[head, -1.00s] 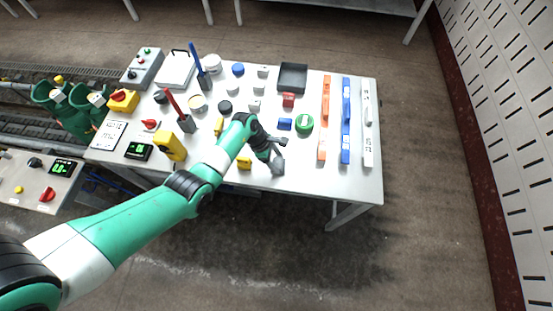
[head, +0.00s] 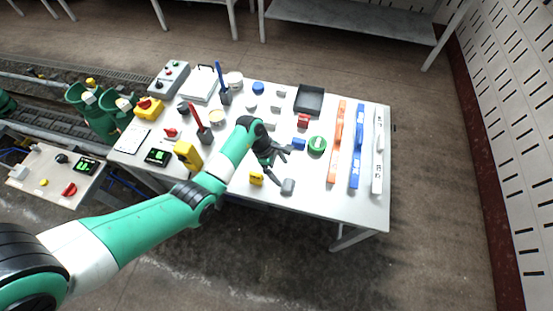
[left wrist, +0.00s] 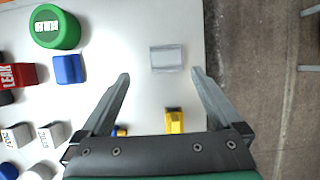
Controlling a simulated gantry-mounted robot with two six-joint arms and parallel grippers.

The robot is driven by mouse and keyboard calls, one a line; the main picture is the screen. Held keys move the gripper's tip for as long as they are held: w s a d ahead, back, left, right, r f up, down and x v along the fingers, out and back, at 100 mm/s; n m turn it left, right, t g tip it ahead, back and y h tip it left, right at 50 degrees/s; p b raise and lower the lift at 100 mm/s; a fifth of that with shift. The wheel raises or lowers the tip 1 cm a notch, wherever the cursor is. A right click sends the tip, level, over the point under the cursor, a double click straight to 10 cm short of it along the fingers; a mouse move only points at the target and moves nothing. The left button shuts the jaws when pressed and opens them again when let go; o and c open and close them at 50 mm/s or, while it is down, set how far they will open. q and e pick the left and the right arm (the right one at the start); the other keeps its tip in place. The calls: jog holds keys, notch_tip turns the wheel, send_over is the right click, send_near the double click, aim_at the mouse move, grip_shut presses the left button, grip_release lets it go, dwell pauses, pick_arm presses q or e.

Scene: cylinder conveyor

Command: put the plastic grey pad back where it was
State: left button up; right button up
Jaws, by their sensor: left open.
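The grey pad (head: 288,186) lies on the white table near its front edge. In the left wrist view it shows as a small light-grey block (left wrist: 167,58) just beyond the fingertips, roughly between their lines. My left gripper (head: 282,165) is open and empty, with its fingers spread beside the pad and apart from it. Both open fingers also show in the left wrist view (left wrist: 160,73). My right gripper is not in view.
A yellow block (head: 256,179) sits left of the pad. Orange (head: 335,145), blue and white long tools lie at the right. Bare table lies right of the pad.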

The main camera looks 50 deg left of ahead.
pick_arm(q)
jog(key=p+v, duration=0.1)
jog(key=v, duration=0.4)
